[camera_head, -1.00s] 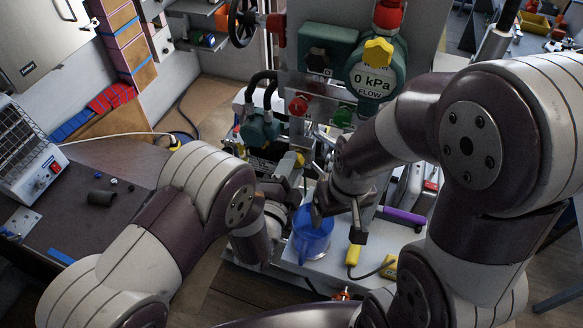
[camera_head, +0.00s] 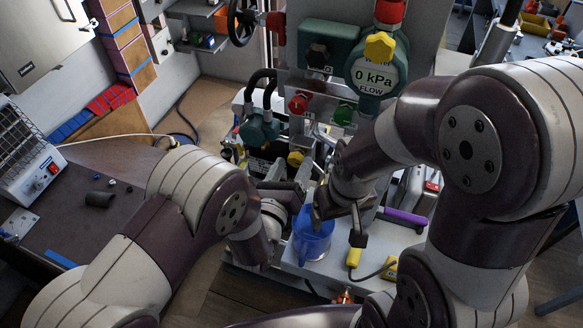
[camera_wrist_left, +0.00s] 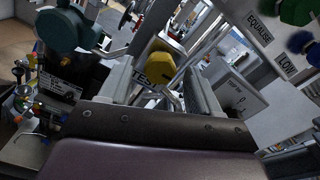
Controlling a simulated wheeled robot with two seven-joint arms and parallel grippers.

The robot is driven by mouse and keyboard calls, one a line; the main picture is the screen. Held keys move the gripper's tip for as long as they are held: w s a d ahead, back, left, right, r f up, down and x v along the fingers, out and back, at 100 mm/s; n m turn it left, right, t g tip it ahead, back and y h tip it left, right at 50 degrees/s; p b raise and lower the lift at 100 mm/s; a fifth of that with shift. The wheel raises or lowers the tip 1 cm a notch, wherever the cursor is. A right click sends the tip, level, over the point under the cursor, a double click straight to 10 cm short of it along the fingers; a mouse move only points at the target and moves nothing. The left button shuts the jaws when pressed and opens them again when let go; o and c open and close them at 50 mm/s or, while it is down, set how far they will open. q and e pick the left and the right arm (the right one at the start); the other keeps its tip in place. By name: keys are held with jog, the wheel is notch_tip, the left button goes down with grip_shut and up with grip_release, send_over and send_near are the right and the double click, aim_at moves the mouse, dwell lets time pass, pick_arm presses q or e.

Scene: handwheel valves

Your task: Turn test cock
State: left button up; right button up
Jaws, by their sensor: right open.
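The test cock has a yellow knob (camera_wrist_left: 160,66) with a "TEST" label beside it in the left wrist view. In the head view the same yellow knob (camera_head: 295,158) shows low on the panel, just beyond my left gripper (camera_head: 292,186). In the left wrist view my left gripper (camera_wrist_left: 158,88) has its fingers apart, with the knob showing between them. I cannot tell whether either finger touches it. My right gripper (camera_head: 338,220) is open with its fingers pointing down by a blue jug (camera_head: 313,240).
A gauge (camera_head: 375,76) reads 0 kPa above. A red knob (camera_head: 298,104) and a green knob (camera_head: 343,115) sit above the yellow one. Green and blue knobs by "EQUALISE" and "LOW" labels (camera_wrist_left: 285,62) are at right in the wrist view. A purple-handled tool (camera_head: 404,216) lies right.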

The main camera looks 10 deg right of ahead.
pick_arm(q)
jog(key=v, duration=0.6)
jog(key=shift+p, duration=0.4)
pick_arm(e)
jog(key=shift+r, duration=0.4)
jog(key=shift+f, duration=0.1)
